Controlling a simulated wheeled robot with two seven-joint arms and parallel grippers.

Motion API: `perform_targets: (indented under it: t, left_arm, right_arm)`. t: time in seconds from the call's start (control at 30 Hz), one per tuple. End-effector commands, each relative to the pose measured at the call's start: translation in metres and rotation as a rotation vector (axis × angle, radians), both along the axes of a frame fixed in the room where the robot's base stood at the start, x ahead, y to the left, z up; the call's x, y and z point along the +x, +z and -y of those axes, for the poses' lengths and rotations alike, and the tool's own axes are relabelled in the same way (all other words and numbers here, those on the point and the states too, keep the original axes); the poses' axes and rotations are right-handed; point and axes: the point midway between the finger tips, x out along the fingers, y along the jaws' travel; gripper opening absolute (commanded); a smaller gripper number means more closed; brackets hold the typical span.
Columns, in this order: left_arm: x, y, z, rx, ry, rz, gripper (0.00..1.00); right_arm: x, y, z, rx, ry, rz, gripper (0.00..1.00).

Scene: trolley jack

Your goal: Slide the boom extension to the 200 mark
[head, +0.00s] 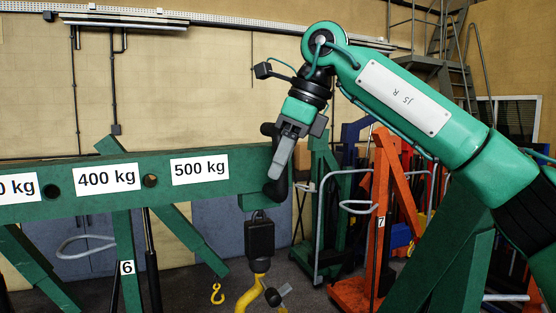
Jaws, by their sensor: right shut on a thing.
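The green boom (125,194) runs across the left of the head view, with white labels reading "400 kg" and "500 kg" and a partly cut-off one ending in "0 kg". Round holes show between the labels. The boom extension (253,168) is at the boom's right end, with a dark tip and a black block with a yellow hook (250,294) hanging below. My right gripper (276,172) comes down from above and is shut on the extension's end. Its fingers partly hide what they hold. No "200" mark shows. My left gripper is out of view.
Behind stand an orange crane (381,205) marked 7 and another green crane (325,200). A small yellow hook (217,293) hangs below the boom. Green legs and a post marked 6 stand under the boom. A metal staircase (440,50) is at the back right.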

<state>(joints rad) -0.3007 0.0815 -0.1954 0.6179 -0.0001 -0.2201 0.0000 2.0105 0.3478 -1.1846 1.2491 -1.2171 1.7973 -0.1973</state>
Motion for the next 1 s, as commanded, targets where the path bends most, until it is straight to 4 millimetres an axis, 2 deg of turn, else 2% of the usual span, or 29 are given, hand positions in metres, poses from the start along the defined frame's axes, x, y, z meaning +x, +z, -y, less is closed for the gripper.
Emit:
perform_targets:
  t: [0.3, 0.33, 0.4, 0.43, 0.77, 0.87, 1.0]
  left_arm:
    - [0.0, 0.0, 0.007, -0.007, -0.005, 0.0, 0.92]
    - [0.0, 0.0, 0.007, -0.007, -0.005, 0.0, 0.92]
    - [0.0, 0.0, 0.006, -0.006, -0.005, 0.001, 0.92]
    - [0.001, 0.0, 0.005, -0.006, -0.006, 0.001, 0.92]
    - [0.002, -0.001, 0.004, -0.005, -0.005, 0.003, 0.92]
    - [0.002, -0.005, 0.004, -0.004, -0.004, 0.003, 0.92]
    - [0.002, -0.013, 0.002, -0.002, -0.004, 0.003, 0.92]
  right_arm:
    - [0.002, 0.001, 0.003, 0.0, -0.007, 0.003, 0.0]
    - [0.002, 0.001, 0.003, 0.0, -0.007, 0.003, 0.27]
    - [0.002, 0.001, 0.003, 0.0, -0.007, 0.003, 0.41]
    - [0.002, 0.001, 0.002, 0.0, -0.005, 0.002, 0.45]
    - [0.001, 0.002, 0.002, 0.0, -0.003, 0.001, 0.45]
    - [0.0, 0.009, 0.005, 0.002, -0.005, 0.002, 0.45]
    - [-0.003, 0.03, 0.014, 0.003, -0.004, 0.002, 0.45]
